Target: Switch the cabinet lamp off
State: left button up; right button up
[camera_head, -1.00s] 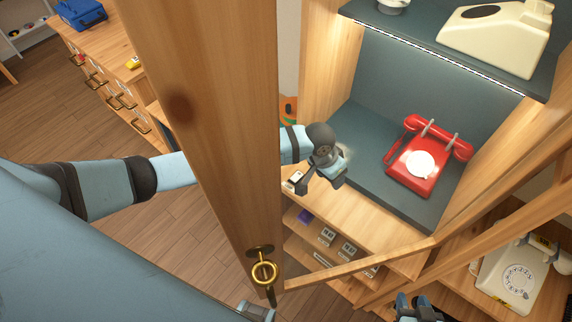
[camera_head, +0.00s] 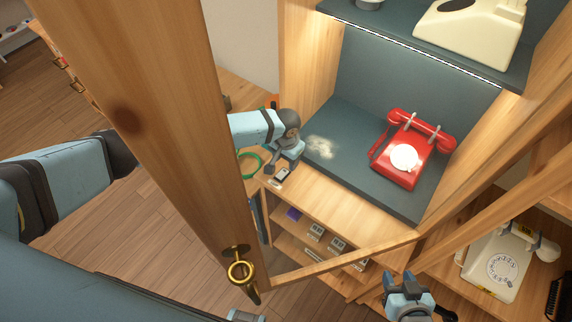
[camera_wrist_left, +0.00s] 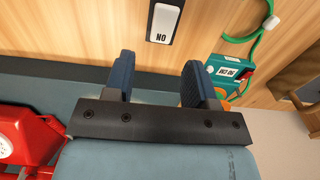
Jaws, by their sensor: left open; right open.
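The cabinet lamp is a lit strip (camera_head: 420,50) under the upper shelf. A small rocker switch (camera_head: 282,174) sits on the light wood below the left front of the dark shelf. My left gripper (camera_head: 279,162) is close to the switch, open and empty. In the left wrist view its fingers (camera_wrist_left: 159,75) are apart, with the switch beyond them, not between them. My right gripper (camera_head: 405,277) is open, low at the right, away from the switch.
A red dial phone (camera_head: 413,150) stands on the lit shelf (camera_head: 345,180), a cream phone (camera_head: 470,35) above. An open wooden door (camera_head: 150,110) stands left of the switch. A green cable (camera_head: 246,160) and a green box (camera_wrist_left: 228,72) are beside the switch.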

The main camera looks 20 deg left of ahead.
pick_arm(q)
jog(key=shift+f, duration=2)
jog(key=c, duration=0.9)
jog(key=shift+s+r+t+h+p, duration=0.35)
jog(key=shift+t+p, duration=0.25)
jog(key=shift+p, duration=0.6)
jog(key=shift+a+t+p, duration=0.1)
jog(key=shift+t+p, duration=0.5)
jog(key=shift+t, duration=0.3)
jog(key=shift+h, duration=0.25)
jog(key=shift+f, duration=0.1)
